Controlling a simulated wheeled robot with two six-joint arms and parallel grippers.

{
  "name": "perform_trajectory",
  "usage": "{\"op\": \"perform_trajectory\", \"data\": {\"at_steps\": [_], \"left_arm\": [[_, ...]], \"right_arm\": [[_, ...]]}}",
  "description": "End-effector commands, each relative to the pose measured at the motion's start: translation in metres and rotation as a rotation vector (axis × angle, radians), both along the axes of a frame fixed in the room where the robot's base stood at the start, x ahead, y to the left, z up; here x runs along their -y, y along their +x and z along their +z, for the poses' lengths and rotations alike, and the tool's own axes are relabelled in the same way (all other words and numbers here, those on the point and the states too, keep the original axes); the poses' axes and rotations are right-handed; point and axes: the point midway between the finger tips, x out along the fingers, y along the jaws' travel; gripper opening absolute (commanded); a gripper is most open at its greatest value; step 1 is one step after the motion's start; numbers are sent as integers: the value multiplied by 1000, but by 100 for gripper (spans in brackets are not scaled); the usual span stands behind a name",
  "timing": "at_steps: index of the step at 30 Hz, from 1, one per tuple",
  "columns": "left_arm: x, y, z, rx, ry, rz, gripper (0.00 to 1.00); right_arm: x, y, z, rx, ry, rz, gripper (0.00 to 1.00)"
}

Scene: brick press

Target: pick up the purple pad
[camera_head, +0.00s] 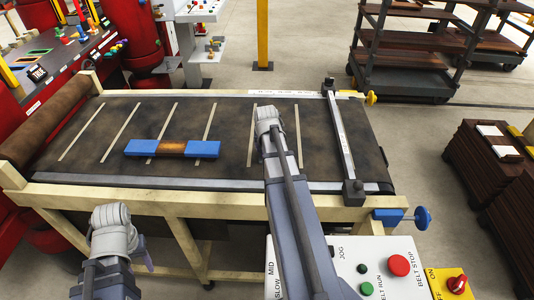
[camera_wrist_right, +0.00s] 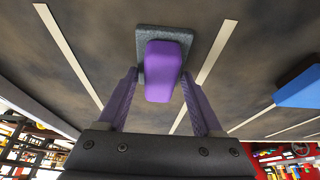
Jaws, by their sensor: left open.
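The purple pad (camera_wrist_right: 163,68) shows in the right wrist view as a purple block on a grey speckled plate, lying on the dark belt. My right gripper (camera_wrist_right: 159,78) is open, its two purple fingers on either side of the pad's near end; I cannot tell whether they touch it. In the head view the right arm reaches over the belt and hides the pad and right fingers. My left gripper (camera_head: 140,252) is open and low in front of the belt's near frame, partly hidden by its own wrist.
A blue bar with a brown middle (camera_head: 172,149) lies on the belt (camera_head: 75,150) left of my right arm; a blue end (camera_wrist_right: 298,88) shows in the right wrist view. A metal crossbar (camera_head: 342,140) spans the belt at right. A button panel (camera_head: 345,262) stands in front.

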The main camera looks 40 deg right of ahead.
Motion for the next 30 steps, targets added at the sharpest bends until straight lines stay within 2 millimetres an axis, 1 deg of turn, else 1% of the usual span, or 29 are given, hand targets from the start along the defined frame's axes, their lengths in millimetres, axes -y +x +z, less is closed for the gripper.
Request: {"op": "perform_trajectory", "data": {"at_steps": [1,2,17,18,30], "left_arm": [[0,0,0,0,0,0,52],[0,0,0,0,0,0,52],[0,0,0,0,0,0,52],[0,0,0,0,0,0,52],[0,0,1,0,0,0,52]], "right_arm": [[0,0,0,0,0,0,61],[0,0,0,0,0,0,57],[0,0,0,0,0,0,1],[0,0,0,0,0,0,0],[0,0,1,0,0,0,0]]}}
